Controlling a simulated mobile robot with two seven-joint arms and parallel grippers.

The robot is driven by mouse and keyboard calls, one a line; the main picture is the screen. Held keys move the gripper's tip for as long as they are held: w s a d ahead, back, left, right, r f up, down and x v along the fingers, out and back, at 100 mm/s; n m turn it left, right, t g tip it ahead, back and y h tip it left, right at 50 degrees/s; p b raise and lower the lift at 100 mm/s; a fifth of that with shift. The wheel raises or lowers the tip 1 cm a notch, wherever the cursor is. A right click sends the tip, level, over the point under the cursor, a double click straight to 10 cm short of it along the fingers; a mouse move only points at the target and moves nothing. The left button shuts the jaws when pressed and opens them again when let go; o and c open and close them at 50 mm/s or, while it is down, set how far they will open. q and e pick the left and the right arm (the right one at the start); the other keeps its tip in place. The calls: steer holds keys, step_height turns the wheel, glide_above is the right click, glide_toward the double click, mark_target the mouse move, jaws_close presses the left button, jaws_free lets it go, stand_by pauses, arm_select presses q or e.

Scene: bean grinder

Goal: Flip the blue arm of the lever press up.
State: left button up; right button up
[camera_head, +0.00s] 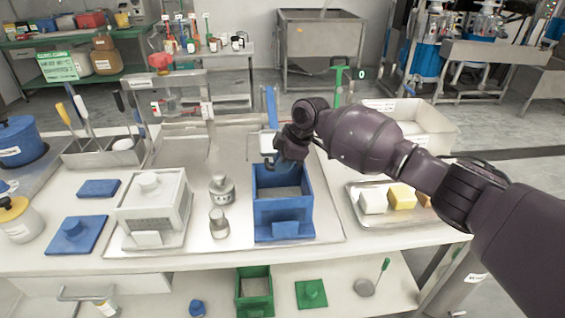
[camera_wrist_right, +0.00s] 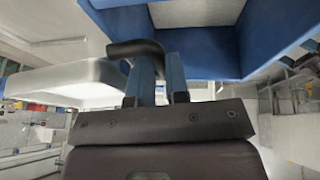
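A blue upright bar (camera_head: 270,107) stands behind the blue open-topped box (camera_head: 264,222), with a white plate (camera_head: 254,145) at its lower end. I take this bar for the blue arm of the lever press. My right gripper (camera_head: 279,162) is over the back of the box, close to the plate and bar. In the right wrist view, a black bent handle (camera_wrist_right: 132,48) reaches down by the gap between my two bluish fingers (camera_wrist_right: 162,85). The fingers stand a little apart; whether they grip the handle is unclear. My left gripper is out of view.
A white box with a lid (camera_head: 150,203) and two small grey weights (camera_head: 221,188) stand left of the blue box. A metal tray (camera_head: 352,190) with several blocks lies to the right. A white bin (camera_head: 430,122) stands behind my right forearm. A green upright post (camera_head: 338,86) is nearby.

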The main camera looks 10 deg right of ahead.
jaws_close()
steer(key=shift+r, duration=0.1)
